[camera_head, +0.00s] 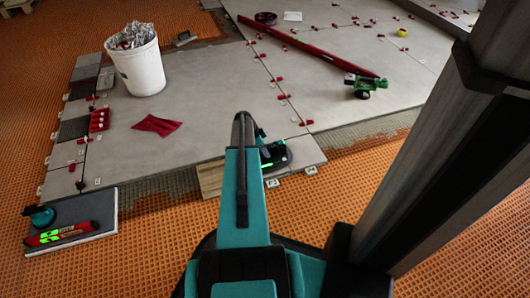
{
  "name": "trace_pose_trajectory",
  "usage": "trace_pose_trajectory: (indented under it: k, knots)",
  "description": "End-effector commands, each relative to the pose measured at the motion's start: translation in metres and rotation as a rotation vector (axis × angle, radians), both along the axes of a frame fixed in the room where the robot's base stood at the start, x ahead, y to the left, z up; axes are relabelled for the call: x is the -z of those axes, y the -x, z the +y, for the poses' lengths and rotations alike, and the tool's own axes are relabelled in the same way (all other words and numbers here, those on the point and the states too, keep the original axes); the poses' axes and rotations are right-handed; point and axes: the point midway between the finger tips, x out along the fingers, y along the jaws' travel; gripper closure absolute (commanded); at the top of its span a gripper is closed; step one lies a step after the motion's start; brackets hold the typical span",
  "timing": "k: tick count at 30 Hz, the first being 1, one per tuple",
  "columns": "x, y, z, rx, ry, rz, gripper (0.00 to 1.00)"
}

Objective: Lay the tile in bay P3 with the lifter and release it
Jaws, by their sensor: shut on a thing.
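My gripper (258,136) is at the far end of my teal arm and is mostly hidden behind it. It is shut on the handle of the dark lifter (276,156), whose base shows just right of the arm. The lifter sits on a light grey tile (306,153) at the near edge of the laid floor. The label P3 (272,183) stands at this tile's near edge. The arm hides the tile's left part, so I cannot tell its seating or joint there. A wood-coloured piece (210,179) shows left of the arm.
A second teal-handled lifter (41,216) and a red level (58,233) rest on a grey slab at left. A white bucket (138,66), red cloth (157,125), red clip box (99,120), long red bar (310,49) and green tool (365,83) lie on the laid tiles.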

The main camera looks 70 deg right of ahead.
Motion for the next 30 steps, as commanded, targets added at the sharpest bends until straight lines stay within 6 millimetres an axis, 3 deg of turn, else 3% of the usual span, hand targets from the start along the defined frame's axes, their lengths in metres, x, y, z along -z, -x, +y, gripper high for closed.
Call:
trace_pose_trajectory:
  k: [30]
  knots:
    - [0.0042, -0.0002, -0.0011, -0.001, 0.003, 0.001, 1.0]
